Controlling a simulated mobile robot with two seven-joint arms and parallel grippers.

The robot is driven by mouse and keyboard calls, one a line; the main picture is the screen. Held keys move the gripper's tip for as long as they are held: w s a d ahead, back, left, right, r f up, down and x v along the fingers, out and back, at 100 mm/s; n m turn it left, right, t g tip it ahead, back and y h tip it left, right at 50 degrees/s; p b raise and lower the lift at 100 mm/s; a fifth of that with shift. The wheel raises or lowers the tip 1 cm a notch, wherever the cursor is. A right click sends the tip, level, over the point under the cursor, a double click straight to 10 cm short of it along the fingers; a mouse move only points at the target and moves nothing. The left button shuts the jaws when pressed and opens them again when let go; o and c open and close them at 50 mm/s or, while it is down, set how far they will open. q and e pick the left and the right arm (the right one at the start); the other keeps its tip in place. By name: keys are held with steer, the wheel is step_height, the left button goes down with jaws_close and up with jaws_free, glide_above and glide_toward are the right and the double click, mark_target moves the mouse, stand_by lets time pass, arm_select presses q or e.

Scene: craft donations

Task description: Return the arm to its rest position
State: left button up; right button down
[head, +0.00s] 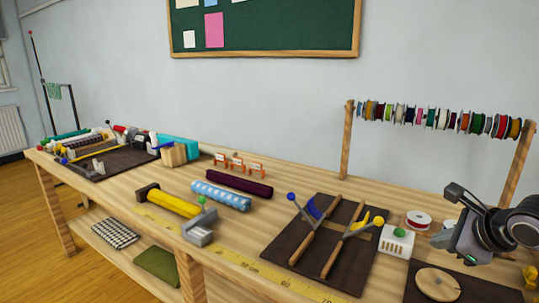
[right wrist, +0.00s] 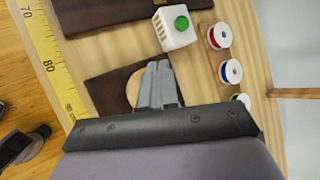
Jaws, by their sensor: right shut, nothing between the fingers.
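My right gripper (head: 437,241) is at the right side of the workbench (head: 262,246), above a dark brown mat (head: 476,291) with a round wooden disc (head: 437,284). In the right wrist view its two grey fingers (right wrist: 158,66) are together with nothing between them. They partly cover the wooden disc (right wrist: 133,88) in that view. My left gripper is not in the head view.
A white box with a green button (head: 397,240) and a red spool (head: 418,219) stand close by on the left. A spool rack (head: 348,138) rises behind. Wood-handled tools (head: 317,233) lie on another mat. Cloth rolls (head: 222,196) lie mid-bench.

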steer(key=s+a+f+m+y+p, duration=0.2)
steer(key=s+a+m+y, duration=0.35)
steer(key=a, duration=0.55)
steer(key=s+a+f+m+y+p, duration=0.1)
steer(key=s+a+m+y, duration=0.2)
steer(key=a+m+y, duration=0.6)
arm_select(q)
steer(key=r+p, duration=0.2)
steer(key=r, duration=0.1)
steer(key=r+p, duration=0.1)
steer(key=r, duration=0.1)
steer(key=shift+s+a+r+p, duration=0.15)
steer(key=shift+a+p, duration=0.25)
arm_select(e)
steer(key=s+d+f+m+h, duration=0.2)
steer(key=s+f+m+h, duration=0.5)
steer(key=m, duration=0.8)
steer(key=s+d+f+m+t+h, duration=0.1)
steer(key=s+d+f+m+h, duration=0.2)
steer(key=s+f+m+h, duration=0.4)
step_height(320, 180, down, 7)
steer(key=s+m, duration=0.2)
steer(key=m, duration=0.6)
steer(key=shift+s+d+f, duration=0.2)
steer(key=shift+s+d, duration=0.1)
steer(key=shift+d, duration=0.05)
